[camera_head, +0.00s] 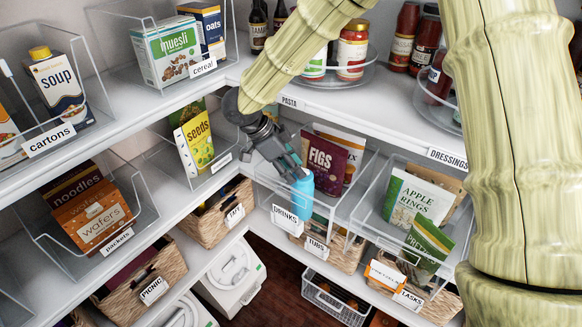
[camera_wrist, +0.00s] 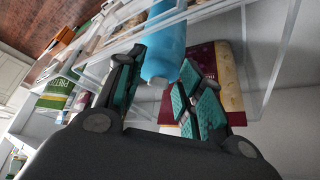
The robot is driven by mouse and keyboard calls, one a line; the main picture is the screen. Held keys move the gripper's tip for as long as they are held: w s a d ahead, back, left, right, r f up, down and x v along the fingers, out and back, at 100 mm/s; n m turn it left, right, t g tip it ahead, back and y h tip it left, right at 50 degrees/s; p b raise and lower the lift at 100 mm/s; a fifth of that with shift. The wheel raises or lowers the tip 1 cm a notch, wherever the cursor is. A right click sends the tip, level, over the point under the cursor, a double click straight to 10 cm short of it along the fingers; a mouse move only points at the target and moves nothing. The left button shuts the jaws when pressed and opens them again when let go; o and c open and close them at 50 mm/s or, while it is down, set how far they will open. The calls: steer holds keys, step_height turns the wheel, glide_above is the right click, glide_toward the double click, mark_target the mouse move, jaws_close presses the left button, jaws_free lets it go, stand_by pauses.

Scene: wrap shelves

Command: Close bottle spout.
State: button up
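A light blue bottle (camera_head: 303,194) stands in the clear bin labelled DRINKS in the head view. It also shows in the wrist view (camera_wrist: 165,45), with its end near my fingertips. My gripper (camera_head: 292,168) is at the top of the bottle, coming from the upper left. In the wrist view my gripper (camera_wrist: 163,72) has its two fingers apart, one on each side of the bottle's end. I cannot tell whether either finger touches it. The spout is too small and too hidden to make out, so I cannot tell whether it is open or closed.
A maroon figs packet (camera_head: 323,164) stands behind the bottle in the same bin. An apple rings packet (camera_head: 416,200) is in the bin to the right. A yellow seeds packet (camera_head: 196,142) is to the left. The upper shelf with jars (camera_head: 352,49) is above and behind.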

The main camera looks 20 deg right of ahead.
steer(key=v, duration=1.2)
stand_by(0.3)
